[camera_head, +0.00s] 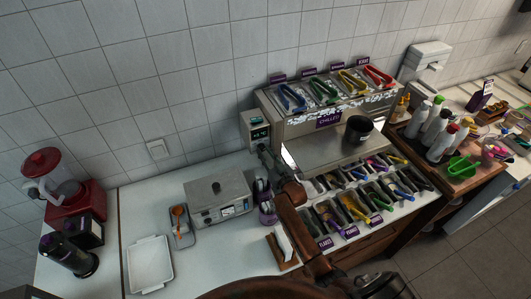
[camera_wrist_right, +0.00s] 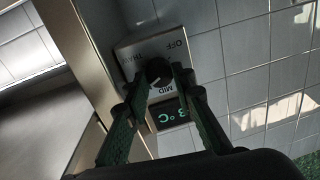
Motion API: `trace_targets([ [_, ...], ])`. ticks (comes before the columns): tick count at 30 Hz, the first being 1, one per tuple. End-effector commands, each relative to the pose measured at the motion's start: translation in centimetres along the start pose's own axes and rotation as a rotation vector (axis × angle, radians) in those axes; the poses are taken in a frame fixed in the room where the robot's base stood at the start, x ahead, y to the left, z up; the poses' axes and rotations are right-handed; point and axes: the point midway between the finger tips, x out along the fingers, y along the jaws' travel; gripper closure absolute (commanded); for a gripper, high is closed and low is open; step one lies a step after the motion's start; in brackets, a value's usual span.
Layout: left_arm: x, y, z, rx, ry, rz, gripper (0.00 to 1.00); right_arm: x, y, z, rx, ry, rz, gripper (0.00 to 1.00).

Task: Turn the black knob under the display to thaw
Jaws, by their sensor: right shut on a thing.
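The control box (camera_head: 255,130) with a lit green display is fixed to the tiled wall, left of the topping station. In the right wrist view the box (camera_wrist_right: 180,47) appears turned over, with the labels OFF, THAW and MID around a round black knob (camera_wrist_right: 158,70). The display (camera_wrist_right: 172,115) shows green characters, partly hidden by a finger. My right gripper (camera_wrist_right: 166,76) has its green fingers on either side of the knob and is shut on it. The knob's exact pointing direction is hard to tell. In the head view this gripper (camera_head: 264,150) covers the knob. My left gripper is out of view.
The topping station (camera_head: 320,125) with coloured tongs stands right beside the box, its metal edge close to my right gripper. A black cup (camera_head: 358,130) stands on it. A metal cooker (camera_head: 218,197), white tray (camera_head: 150,265) and red blender (camera_head: 70,190) occupy the left counter.

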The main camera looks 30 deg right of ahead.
Motion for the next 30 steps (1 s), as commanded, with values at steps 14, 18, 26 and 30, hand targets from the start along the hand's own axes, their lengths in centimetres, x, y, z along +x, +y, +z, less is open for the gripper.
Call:
trace_targets([
  [14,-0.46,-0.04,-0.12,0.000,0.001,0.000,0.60,0.01,0.02,0.13,0.408,0.032,0.002,1.00],
  [18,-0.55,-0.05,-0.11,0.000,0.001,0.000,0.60,0.01,0.03,0.17,0.540,0.043,0.003,1.00],
  [26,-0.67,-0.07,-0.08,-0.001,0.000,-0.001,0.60,0.02,0.00,0.25,0.752,0.059,0.003,1.00],
  [30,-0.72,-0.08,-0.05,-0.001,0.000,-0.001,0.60,0.02,-0.04,0.29,0.841,0.065,0.003,1.00],
])
